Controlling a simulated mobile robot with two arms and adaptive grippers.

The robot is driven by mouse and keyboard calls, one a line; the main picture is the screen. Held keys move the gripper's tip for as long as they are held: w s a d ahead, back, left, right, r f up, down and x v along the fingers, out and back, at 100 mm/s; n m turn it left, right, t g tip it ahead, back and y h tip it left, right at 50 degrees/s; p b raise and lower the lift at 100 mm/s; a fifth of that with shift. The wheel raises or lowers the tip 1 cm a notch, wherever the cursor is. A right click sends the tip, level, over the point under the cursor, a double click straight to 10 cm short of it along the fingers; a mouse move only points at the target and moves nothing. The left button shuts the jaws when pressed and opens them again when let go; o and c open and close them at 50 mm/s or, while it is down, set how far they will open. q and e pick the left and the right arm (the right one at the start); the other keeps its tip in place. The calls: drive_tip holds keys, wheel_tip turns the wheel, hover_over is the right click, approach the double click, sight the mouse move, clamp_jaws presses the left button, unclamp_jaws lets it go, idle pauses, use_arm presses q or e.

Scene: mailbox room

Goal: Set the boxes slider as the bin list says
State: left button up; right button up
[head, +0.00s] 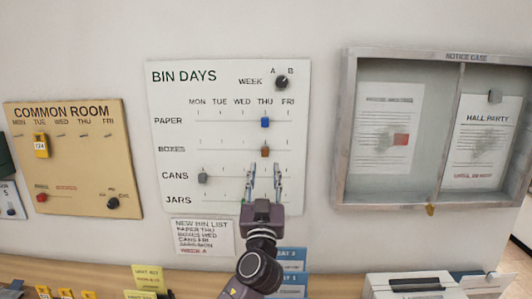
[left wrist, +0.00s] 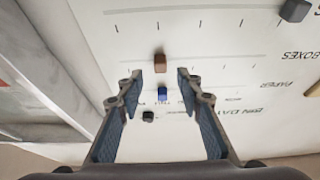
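The BIN DAYS board (head: 180,100) hangs on the wall. Its brown boxes slider (head: 265,152) stands under THU; it also shows in the left wrist view (left wrist: 160,63), near the gap between the fingertips. The bin list (head: 202,237) below reads BOXES WED. My left gripper (head: 264,169) is open and empty, fingers pointing up, just below the boxes slider in the head view. I see no contact with the slider. The gripper covers part of the lower rows. My right gripper is not in view.
The blue paper slider (head: 265,122) is at THU, above the brown one. The grey cans slider (head: 203,178) is at MON. The week knob (head: 282,83) is at the top right. A notice case (head: 346,130) is to the right, the COMMON ROOM board (head: 80,180) to the left.

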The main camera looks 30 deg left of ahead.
sight(265, 153)
use_arm(q)
drive_tip(key=r, duration=0.1)
drive_tip(key=w+a+r+p, duration=0.1)
drive_tip(key=w+p, duration=0.1)
drive_tip(key=shift+w+a+r, duration=0.1)
drive_tip(key=shift+a+r, duration=0.15)
drive_tip(key=shift+r, duration=0.15)
drive_tip(key=shift+w+a+p, duration=0.2)
drive_tip(key=shift+w+a, duration=0.1)
drive_tip(key=shift+w, duration=0.2)
drive_tip(key=shift+w+a+p, duration=0.2)
drive_tip(key=shift+w+a, duration=0.05)
drive_tip(key=shift+w, duration=0.2)
drive_tip(key=shift+w+a, duration=0.15)
drive_tip(key=shift+w, duration=0.1)
drive_tip(key=shift+r, duration=0.1)
drive_tip(key=c, duration=0.6)
clamp_jaws()
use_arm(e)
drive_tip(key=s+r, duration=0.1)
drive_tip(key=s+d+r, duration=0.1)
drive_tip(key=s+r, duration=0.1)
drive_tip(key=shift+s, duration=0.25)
